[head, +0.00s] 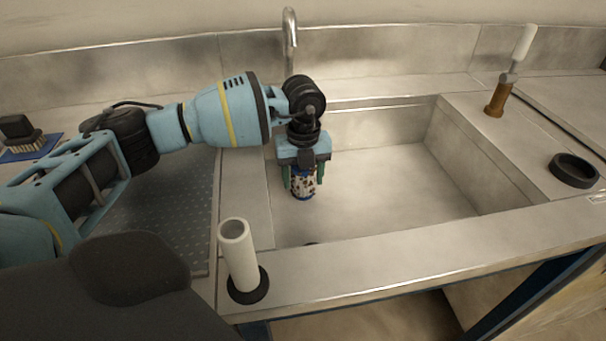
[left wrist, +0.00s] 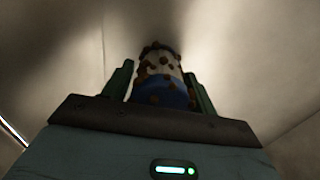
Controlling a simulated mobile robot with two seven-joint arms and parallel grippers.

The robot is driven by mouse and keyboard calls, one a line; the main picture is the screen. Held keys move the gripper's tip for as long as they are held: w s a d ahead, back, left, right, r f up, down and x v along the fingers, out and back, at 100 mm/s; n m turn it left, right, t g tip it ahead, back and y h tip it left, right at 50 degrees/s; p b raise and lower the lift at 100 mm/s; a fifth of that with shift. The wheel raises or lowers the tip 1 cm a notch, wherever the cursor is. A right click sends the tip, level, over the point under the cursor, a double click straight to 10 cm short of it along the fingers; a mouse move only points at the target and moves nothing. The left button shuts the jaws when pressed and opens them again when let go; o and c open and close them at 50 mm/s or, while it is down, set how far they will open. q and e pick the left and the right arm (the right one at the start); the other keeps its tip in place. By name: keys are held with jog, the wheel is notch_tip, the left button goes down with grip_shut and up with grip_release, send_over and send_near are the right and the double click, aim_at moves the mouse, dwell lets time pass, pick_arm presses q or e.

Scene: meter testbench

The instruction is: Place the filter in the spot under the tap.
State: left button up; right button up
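The filter (head: 303,186) appears to be the small cylinder with a white middle, blue bands and brown spots. My left gripper (head: 304,180) points down into the sink (head: 390,190) with its green fingers on either side of the filter. The left wrist view shows the filter (left wrist: 160,80) between the two fingers, which appear to press on it. The tap (head: 290,40) rises at the back edge of the sink, behind my left wrist. Whether the filter touches the sink floor I cannot tell. My right gripper is not in view.
A white cylinder on a black base (head: 238,258) stands on the front left rim. A white-and-brown upright piece (head: 507,85) and a black ring (head: 574,170) are on the right counter. A brush (head: 22,138) lies far left. The sink's right side is clear.

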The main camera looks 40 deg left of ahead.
pick_arm(q)
jog(key=shift+o, duration=0.9)
notch_tip(320, 180, up, 12)
jog(key=shift+r+p, duration=0.2)
jog(key=shift+p, duration=0.45)
